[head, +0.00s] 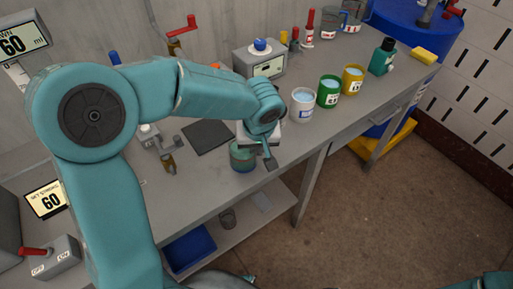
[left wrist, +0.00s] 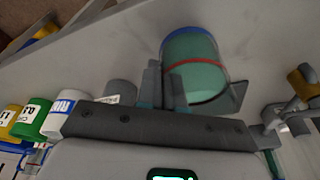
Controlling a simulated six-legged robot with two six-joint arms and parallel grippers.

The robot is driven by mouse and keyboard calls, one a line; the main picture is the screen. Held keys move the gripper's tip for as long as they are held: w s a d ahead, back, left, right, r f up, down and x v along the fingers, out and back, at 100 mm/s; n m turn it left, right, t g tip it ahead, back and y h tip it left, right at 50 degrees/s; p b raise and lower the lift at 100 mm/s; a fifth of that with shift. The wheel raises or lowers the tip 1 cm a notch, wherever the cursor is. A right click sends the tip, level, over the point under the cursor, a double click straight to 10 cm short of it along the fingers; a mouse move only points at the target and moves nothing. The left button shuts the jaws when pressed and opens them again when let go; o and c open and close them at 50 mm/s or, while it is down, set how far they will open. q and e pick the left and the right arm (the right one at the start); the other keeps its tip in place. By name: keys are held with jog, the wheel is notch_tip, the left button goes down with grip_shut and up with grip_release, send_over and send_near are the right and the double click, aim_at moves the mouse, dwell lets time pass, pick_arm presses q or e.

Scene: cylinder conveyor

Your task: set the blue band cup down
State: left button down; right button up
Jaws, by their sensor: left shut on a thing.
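The blue band cup (head: 243,157) is a see-through cup with teal contents, near the front edge of the grey bench. In the left wrist view the cup (left wrist: 195,78) shows a red line around its side and a blue band at its far end. My left gripper (head: 257,155) is shut on it, with a finger on each side in the left wrist view (left wrist: 205,92). In the head view the gripper and wrist hide part of the cup. I cannot tell whether its base touches the bench. My right gripper is not in view.
A white cup (head: 302,107), a green cup (head: 328,93) and a yellow cup (head: 352,81) stand to the right along the bench. A dark square plate (head: 208,136) lies left of the held cup. A grey display box (head: 266,67) stands behind. A tap (head: 165,152) is further left.

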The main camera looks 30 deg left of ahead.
pick_arm(q)
jog(key=shift+f, duration=0.2)
jog(key=shift+r, duration=0.1)
jog(key=shift+f, duration=0.2)
jog(key=c, duration=1.3)
grip_release()
jog(key=shift+r, duration=0.1)
